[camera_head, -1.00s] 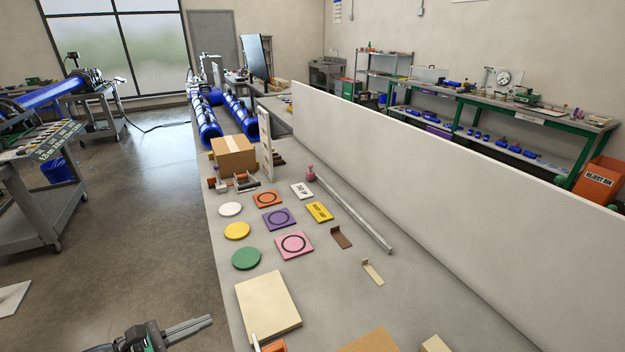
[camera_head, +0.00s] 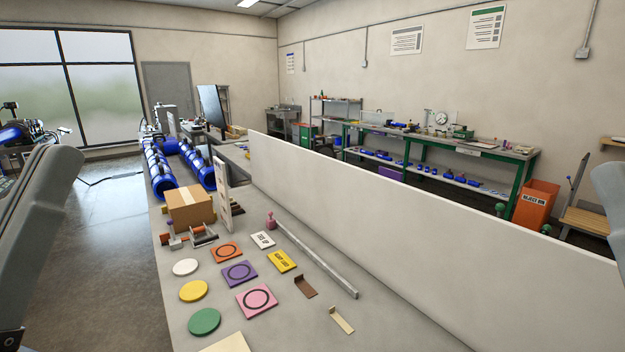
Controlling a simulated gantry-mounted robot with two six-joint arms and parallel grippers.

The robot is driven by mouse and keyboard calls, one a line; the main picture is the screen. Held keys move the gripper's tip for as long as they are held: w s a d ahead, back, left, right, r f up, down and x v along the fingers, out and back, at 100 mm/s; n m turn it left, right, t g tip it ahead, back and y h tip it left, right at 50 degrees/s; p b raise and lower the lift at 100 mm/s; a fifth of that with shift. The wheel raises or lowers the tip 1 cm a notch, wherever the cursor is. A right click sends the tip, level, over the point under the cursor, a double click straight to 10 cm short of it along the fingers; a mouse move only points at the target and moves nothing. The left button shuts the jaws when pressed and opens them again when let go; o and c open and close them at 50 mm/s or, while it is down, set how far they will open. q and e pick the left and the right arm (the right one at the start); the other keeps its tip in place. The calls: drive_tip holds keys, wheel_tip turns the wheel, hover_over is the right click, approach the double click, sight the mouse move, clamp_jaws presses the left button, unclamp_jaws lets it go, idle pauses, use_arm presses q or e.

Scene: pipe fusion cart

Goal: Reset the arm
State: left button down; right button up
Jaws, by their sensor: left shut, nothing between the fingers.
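The grey link of my left arm (camera_head: 35,225) stands raised along the left edge of the head view, and its gripper and fingertips are outside the picture. A grey link of my right arm (camera_head: 608,205) shows at the right edge, with its gripper also out of view. Neither arm touches anything that I can see. The workbench (camera_head: 400,325) runs away from me in the middle, with its near end cut off by the bottom edge.
On the bench are a green disc (camera_head: 204,321), yellow disc (camera_head: 193,291), white disc (camera_head: 185,267), pink tile (camera_head: 257,300), purple tile (camera_head: 240,272), orange tile (camera_head: 226,252) and cardboard box (camera_head: 190,206). A long metal bar (camera_head: 318,262) lies beside a white partition (camera_head: 430,215).

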wheel_tip(320, 180, up, 34)
drive_tip(key=p, duration=3)
drive_tip(key=shift+p, duration=0.4)
drive_tip(key=shift+r, duration=0.1)
